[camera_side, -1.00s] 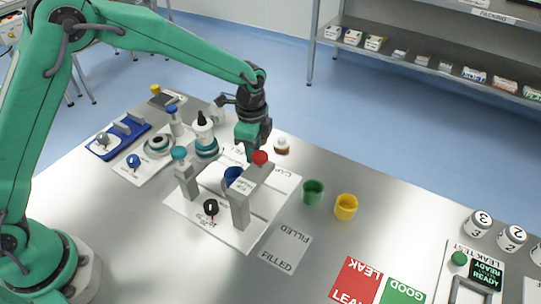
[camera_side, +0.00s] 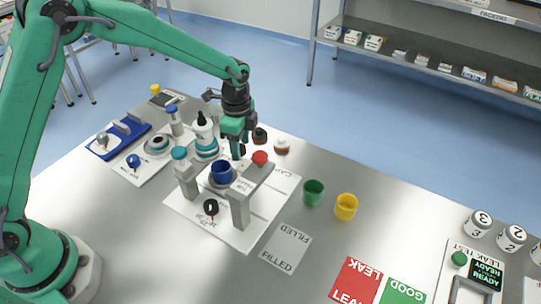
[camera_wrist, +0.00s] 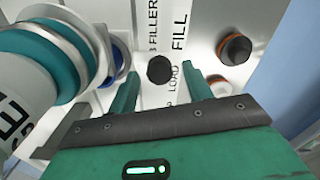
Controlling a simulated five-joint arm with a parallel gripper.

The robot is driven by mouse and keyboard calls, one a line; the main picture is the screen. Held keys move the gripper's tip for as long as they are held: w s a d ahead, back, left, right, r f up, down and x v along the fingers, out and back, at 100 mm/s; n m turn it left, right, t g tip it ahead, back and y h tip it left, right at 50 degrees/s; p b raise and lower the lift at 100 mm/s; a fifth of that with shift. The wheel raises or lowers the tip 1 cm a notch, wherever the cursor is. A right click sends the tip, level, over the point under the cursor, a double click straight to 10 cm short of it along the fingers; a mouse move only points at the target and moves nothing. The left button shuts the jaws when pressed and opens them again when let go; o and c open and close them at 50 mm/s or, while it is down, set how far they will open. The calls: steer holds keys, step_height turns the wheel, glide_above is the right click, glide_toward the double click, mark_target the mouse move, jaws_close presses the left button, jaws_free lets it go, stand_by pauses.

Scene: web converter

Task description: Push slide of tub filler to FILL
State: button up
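The tub filler's white plate (camera_side: 250,240) carries grey posts, one with a teal knob (camera_side: 179,153) and one with a red knob (camera_side: 260,158). A blue tub (camera_side: 221,173) sits between the posts. In the wrist view, a round black knob (camera_wrist: 160,70), seemingly the slide's handle, is beside the LOAD print, with FILL (camera_wrist: 180,31) further up. My gripper (camera_side: 238,156) is low behind the red-knobbed post. In the wrist view its green fingers (camera_wrist: 160,88) are apart, with the black knob showing between their tips. Contact cannot be told. The side view hides the knob.
A white bottle with teal rings (camera_side: 205,140) stands close left of my gripper. A dark cap (camera_side: 260,136) and a white-and-brown cap (camera_side: 282,147) lie behind. Green (camera_side: 313,192) and yellow (camera_side: 346,207) cups stand at right.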

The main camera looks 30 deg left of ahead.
steer(key=shift+r, duration=0.15)
steer(key=shift+r, duration=3.8)
steer(key=shift+m, duration=0.3)
steer(key=m, duration=1.1)
steer(key=shift+a+f, duration=0.1)
steer(key=shift+f, duration=3.9)
jaws_close()
